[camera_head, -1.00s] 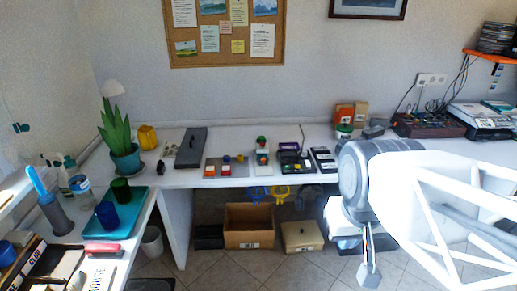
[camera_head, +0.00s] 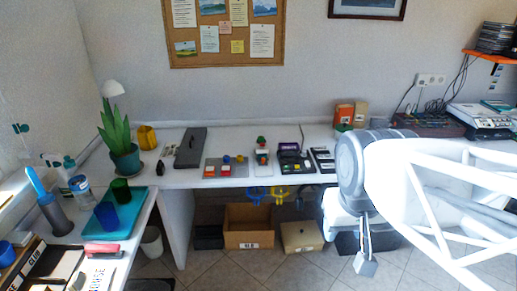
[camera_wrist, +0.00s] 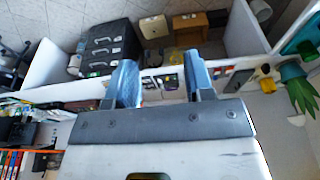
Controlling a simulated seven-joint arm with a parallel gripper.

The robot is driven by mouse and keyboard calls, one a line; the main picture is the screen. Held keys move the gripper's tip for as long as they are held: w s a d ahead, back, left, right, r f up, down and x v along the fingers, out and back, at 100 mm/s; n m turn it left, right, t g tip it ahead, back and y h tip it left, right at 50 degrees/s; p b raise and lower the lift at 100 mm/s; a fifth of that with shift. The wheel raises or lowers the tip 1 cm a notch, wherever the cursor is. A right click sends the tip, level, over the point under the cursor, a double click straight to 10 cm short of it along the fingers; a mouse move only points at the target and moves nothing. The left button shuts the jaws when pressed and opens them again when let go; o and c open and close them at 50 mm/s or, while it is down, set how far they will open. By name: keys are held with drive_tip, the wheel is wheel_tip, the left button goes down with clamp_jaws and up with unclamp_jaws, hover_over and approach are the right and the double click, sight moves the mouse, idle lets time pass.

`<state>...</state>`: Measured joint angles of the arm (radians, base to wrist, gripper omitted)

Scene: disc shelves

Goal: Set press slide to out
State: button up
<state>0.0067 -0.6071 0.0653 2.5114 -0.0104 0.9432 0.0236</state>
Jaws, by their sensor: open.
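I cannot pick out the press slide for certain. Small devices stand along the back desk: a panel with red and yellow parts (camera_head: 225,168), a light base with a green-topped part (camera_head: 262,160), a dark box with a purple screen (camera_head: 292,158) and a black-and-white unit (camera_head: 323,158). Which of them carries the slide, and its position, is too small to tell. My gripper (camera_head: 366,260) hangs in front of the desk, to the right of these devices and apart from them. In the wrist view my gripper (camera_wrist: 161,82) has its two blue-grey fingers spread, with nothing held between them.
The desk (camera_head: 225,182) has a plant (camera_head: 118,140), yellow cup (camera_head: 147,137) and dark grey slab (camera_head: 191,147) at left. A teal tray (camera_head: 128,222) with cups lies on the side desk. Cardboard boxes (camera_head: 248,240) stand below. My arm blocks the desk's right part.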

drive_tip(key=w+a+r+m, duration=0.1)
drive_tip(key=w+r, duration=0.2)
drive_tip(key=w, duration=0.8)
drive_tip(key=w+r, duration=0.2)
drive_tip(key=w, duration=0.8)
drive_tip(key=w+a+f+g, duration=0.1)
drive_tip(key=w+f, duration=0.1)
drive_tip(key=w, duration=0.9)
drive_tip(key=w+a+f, duration=0.1)
drive_tip(key=w, duration=0.9)
drive_tip(key=w+a+f, duration=0.1)
drive_tip(key=w+f, duration=0.8)
drive_tip(key=w, duration=0.2)
drive_tip(key=w+a+f+m+g, duration=0.1)
drive_tip(key=w+a+f, duration=0.1)
drive_tip(key=w+f, duration=0.8)
drive_tip(key=w+a+f+m, duration=0.1)
drive_tip(key=w+a+f, duration=0.1)
drive_tip(key=w+f, duration=0.7)
drive_tip(key=shift+w+a+f+g, duration=0.1)
drive_tip(key=shift+w+f+g, duration=0.1)
drive_tip(key=shift+w, duration=1.05)
drive_tip(key=shift+w+f+g, duration=0.1)
drive_tip(key=shift+w+f, duration=0.1)
drive_tip(key=shift+w, duration=1.05)
drive_tip(key=shift+w+a+f, duration=0.1)
drive_tip(key=shift+w+f, duration=0.2)
drive_tip(key=shift+f, duration=0.15)
drive_tip(key=shift+f, duration=3.9)
